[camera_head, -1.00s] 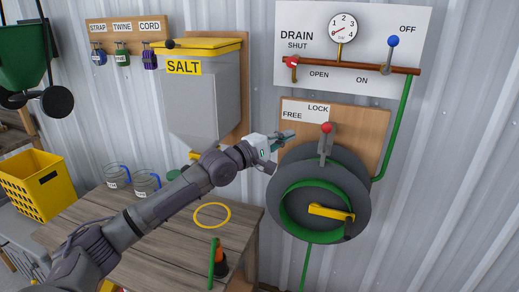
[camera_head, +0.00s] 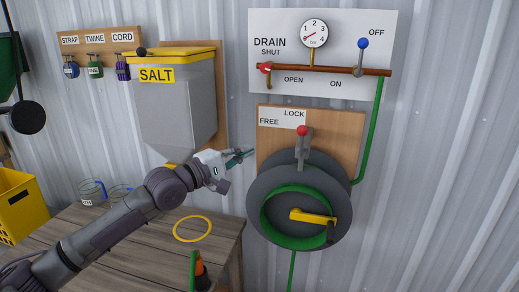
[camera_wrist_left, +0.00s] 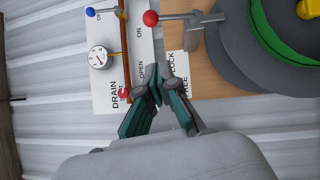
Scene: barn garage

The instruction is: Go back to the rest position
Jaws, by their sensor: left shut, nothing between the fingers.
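My left gripper (camera_head: 240,155) reaches in from the left above the wooden table, in front of the corrugated wall. It is shut and empty, apart from the board with the FREE and LOCK labels. In the left wrist view its fingers (camera_wrist_left: 156,95) meet at the tips, with the drain board (camera_wrist_left: 110,80) and the red-knobbed lock lever (camera_wrist_left: 165,18) beyond. In the head view the lock lever (camera_head: 303,148) stands upright above the hose reel (camera_head: 262,195). My right gripper is not in view.
A salt bin (camera_head: 175,110) hangs on the wall behind my left arm. The wooden table (camera_head: 130,260) below holds a yellow ring (camera_head: 192,229), glass mugs (camera_head: 92,192) and an orange-and-green object (camera_head: 200,270). A yellow crate (camera_head: 18,205) is at the left. The wall at right is clear.

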